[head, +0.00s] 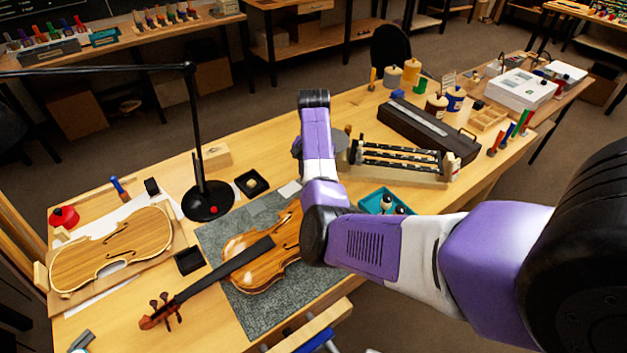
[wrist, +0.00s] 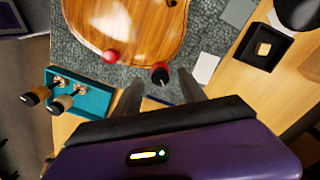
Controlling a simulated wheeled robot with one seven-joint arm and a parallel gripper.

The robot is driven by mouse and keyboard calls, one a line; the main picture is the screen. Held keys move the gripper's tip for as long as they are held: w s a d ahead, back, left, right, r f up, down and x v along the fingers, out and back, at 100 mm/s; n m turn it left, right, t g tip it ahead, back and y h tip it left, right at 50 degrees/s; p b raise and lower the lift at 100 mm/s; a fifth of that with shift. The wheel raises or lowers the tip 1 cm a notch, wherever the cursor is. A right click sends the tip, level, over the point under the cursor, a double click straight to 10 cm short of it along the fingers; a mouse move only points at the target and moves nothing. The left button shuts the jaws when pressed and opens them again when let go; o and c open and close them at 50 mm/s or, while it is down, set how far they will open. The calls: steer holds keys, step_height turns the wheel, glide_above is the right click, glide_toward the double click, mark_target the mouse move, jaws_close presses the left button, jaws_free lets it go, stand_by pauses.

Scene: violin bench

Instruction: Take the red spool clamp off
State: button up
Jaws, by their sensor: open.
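The violin body (wrist: 140,25) lies on a grey mat, and it also shows in the head view (head: 265,262), partly behind my arm. In the wrist view a round red clamp end (wrist: 111,56) sits at the violin's edge. A second clamp end, dark with a red rim (wrist: 160,76), stands just off the edge. My gripper (wrist: 158,84) is open, its two fingers pointing toward the violin. The dark, red-rimmed end lies between the fingertips in the picture; contact cannot be told. The red end is left of the fingers. My arm hides this area in the head view.
A teal tray (wrist: 92,100) with wooden-handled tools is at the left in the wrist view. A small black tray (wrist: 266,47) is at the right. In the head view, a black lamp base (head: 208,201) and a clamp rack (head: 400,160) stand on the bench.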

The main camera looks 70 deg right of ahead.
step_height(320, 180, up, 7)
steer(key=shift+f+b, duration=0.2)
steer(key=shift+b, duration=0.3)
